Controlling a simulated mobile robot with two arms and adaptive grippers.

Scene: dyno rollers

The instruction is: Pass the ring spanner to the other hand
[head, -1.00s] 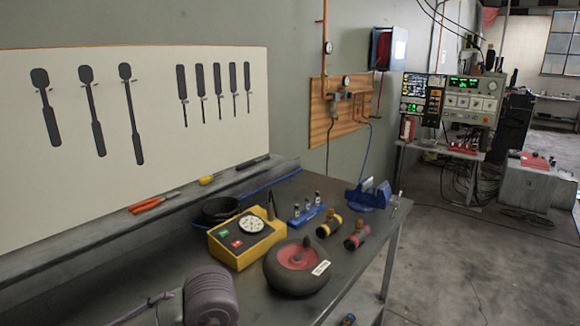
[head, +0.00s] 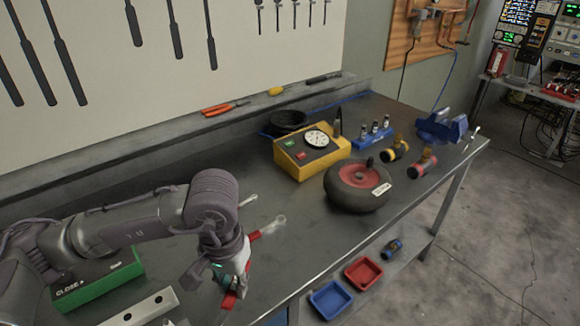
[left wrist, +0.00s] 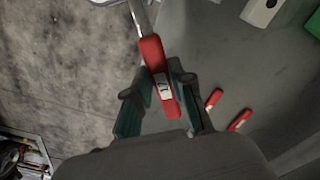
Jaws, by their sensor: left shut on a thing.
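My left gripper (head: 236,280) is above the near part of the bench, shut on the red handle of a ring spanner (head: 230,300). In the left wrist view, the spanner's red handle (left wrist: 152,55) has a white label and sits between the fingers (left wrist: 162,100). Its metal shaft runs to the top edge, with its far end out of frame. Two other spanners, one with its ring end (head: 248,200) showing and one with a red handle (head: 255,236), lie on the bench behind my gripper. My right gripper is not in view.
A green case (head: 105,280) and a white block with holes (head: 145,308) are at left. A black wheel (head: 358,186), a yellow gauge box (head: 310,152) and a blue vise (head: 442,128) stand farther along the bench. Red (head: 363,273) and blue (head: 331,299) trays lie lower down.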

